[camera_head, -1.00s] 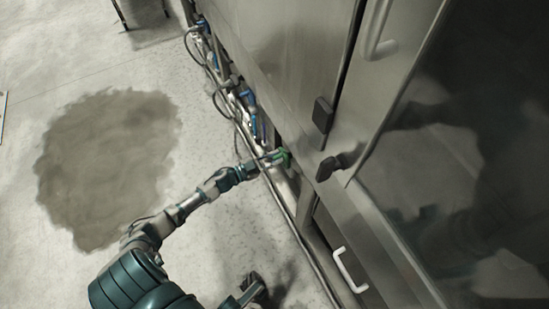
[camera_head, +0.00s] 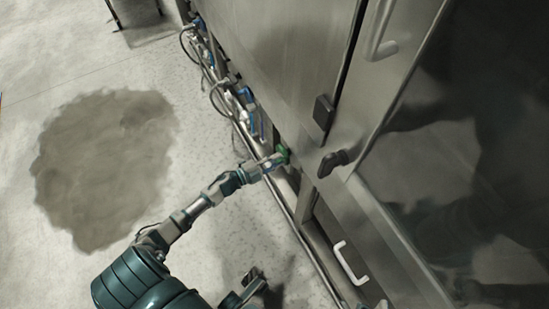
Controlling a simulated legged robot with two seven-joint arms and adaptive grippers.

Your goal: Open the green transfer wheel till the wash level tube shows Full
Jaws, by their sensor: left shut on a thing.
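The green transfer wheel (camera_head: 284,152) is low on the side of the steel washer, just under its panel edge. My left gripper (camera_head: 275,160) is at the wheel, shut on it, with the arm reaching in from the lower left. The gripper and the panel edge hide part of the wheel. I cannot make out the wash level tube in this view.
The steel washer (camera_head: 290,60) fills the right side, with black latches (camera_head: 323,112) and a white handle (camera_head: 350,262). Pipes and blue valves (camera_head: 246,98) run along its base. A dark wet patch (camera_head: 100,165) lies on the open floor at left.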

